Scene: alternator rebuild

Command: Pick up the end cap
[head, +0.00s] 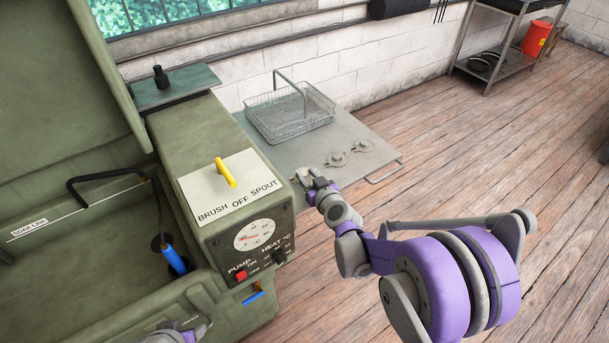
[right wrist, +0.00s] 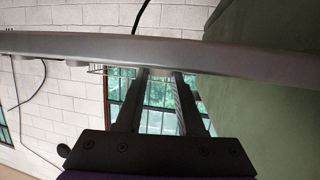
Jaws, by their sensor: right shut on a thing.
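My right gripper (head: 308,178) is at the near edge of the grey side table, shut on a small grey part (head: 301,173) that looks like an end cap. The fingers hide much of it. In the right wrist view a little grey metal shows between the fingertips (right wrist: 161,75), by the table's edge. Two similar flanged round grey parts, (head: 336,159) and (head: 362,146), lie flat on the table beyond the gripper, apart from it. Part of my left arm shows at the bottom of the head view; its jaws are not clear.
The grey side table (head: 375,165) also bears a wire basket (head: 290,115) with a raised handle at the back. A green parts washer (head: 215,130) with an open lid, dial and yellow lever stands left. A shelf rack (head: 490,60) is far right.

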